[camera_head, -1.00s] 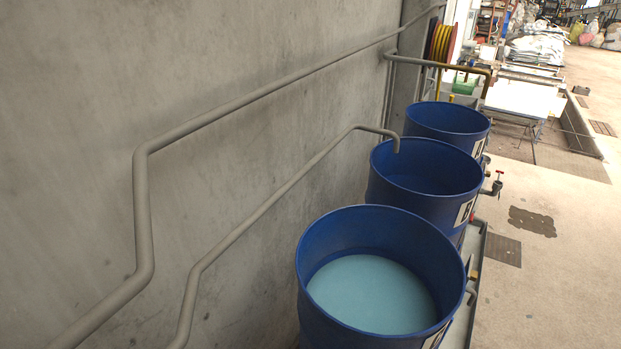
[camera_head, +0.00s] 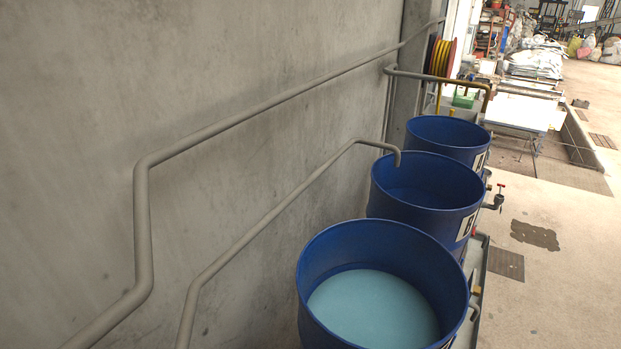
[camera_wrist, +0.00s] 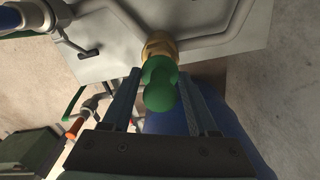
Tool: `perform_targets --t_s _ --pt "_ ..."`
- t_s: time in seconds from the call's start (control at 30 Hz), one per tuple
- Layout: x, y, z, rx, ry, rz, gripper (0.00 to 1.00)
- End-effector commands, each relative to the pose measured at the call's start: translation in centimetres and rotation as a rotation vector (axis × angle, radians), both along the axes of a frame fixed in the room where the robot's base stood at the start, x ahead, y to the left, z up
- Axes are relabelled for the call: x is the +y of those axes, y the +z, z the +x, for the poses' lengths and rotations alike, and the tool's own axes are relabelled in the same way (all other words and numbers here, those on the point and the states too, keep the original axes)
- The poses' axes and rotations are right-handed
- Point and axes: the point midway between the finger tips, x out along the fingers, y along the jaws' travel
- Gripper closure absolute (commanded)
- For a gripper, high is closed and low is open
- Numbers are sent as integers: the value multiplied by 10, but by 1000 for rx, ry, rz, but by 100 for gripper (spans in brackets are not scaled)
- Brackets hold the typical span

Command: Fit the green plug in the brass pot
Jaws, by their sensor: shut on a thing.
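In the wrist view, the green plug (camera_wrist: 160,88) is between the two dark fingers of my gripper (camera_wrist: 160,80), which is shut on it. The brass pot (camera_wrist: 158,46) shows just beyond the plug, at a pale metal plate. The plug overlaps the pot's near side in the picture, so its mouth is hidden. I cannot tell whether plug and pot touch. My gripper, the plug and the pot cannot be made out in the head view.
Grey pipes (camera_wrist: 205,40) run over the pale plate (camera_wrist: 115,66) near the pot. An orange-tipped fitting (camera_wrist: 72,131) is at the left. In the head view, blue drums (camera_head: 330,245) stand along a concrete wall (camera_head: 70,120); the nearest holds pale blue liquid (camera_head: 375,308). Open floor (camera_head: 565,290) lies right.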

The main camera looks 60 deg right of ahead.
Motion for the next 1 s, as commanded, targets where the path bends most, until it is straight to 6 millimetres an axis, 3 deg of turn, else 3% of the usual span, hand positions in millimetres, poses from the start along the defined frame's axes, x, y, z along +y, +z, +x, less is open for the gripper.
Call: perform_targets --t_s 1.0 --pt "-1 -13 0 -1 0 0 96"
